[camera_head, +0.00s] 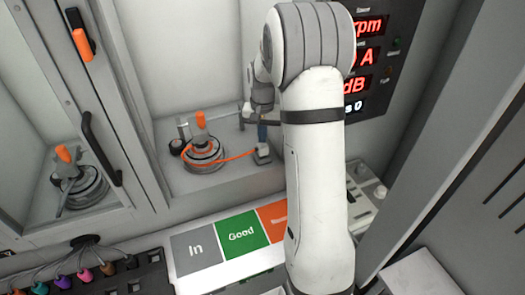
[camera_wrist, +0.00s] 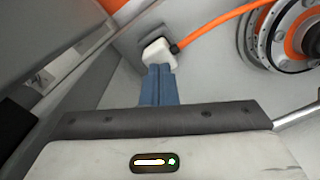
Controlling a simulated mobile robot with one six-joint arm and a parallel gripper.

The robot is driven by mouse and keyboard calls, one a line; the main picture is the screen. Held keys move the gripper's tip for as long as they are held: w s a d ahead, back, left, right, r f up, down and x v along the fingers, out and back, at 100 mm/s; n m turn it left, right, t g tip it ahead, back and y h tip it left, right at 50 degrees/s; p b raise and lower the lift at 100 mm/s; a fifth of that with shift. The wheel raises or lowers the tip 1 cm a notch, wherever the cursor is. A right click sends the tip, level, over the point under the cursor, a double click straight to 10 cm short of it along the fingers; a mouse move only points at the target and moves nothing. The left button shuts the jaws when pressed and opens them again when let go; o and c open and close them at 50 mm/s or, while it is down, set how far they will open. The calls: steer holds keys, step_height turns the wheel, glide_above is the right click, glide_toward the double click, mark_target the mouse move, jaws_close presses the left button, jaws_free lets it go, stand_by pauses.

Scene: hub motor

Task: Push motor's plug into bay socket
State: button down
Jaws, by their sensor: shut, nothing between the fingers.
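The hub motor (camera_head: 205,153) stands in the bay with an orange upright part on top. Its rim also shows at the upper right of the wrist view (camera_wrist: 292,40). An orange cable (camera_wrist: 222,22) runs from it to a white plug (camera_wrist: 158,54) with a black cable end. The plug lies against a dark grey piece (camera_wrist: 143,47), apparently the bay socket; how deep it sits cannot be told. My gripper (camera_wrist: 158,70) has its blue fingers shut and empty, tips at the plug's near face. In the head view my gripper (camera_head: 262,133) is just above the plug (camera_head: 262,154).
A door frame with a black handle (camera_head: 100,148) stands left of the bay. A similar motor (camera_head: 80,186) shows beyond it, possibly a reflection. A red-digit display (camera_head: 370,55) is on the right. Labelled In and Good pads (camera_head: 242,235) and coloured connectors (camera_head: 83,273) lie in front.

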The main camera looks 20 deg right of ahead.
mark_target(262, 145)
steer(key=shift+f+b, duration=0.45)
steer(key=shift+f, duration=0.3)
steer(key=shift+f, duration=0.3)
stand_by(1.4)
steer(key=shift+r, duration=0.1)
step_height(262, 145, up, 8)
steer(key=p, duration=0.5)
steer(key=shift+r, duration=0.2)
stand_by(0.4)
steer(key=shift+r, duration=0.1)
steer(key=s+a+r+n+t, duration=0.1)
steer(key=s+a+r+n, duration=0.1)
steer(key=s, duration=0.7)
steer(key=s+a+r+n+t, duration=0.1)
steer(key=s+a+r, duration=0.3)
steer(key=s, duration=0.5)
steer(key=s+a+r+n+t, duration=0.1)
steer(key=s+a+r+n, duration=0.2)
steer(key=s, duration=0.6)
steer(key=shift+a+r, duration=0.45)
steer(key=shift+a, duration=0.7)
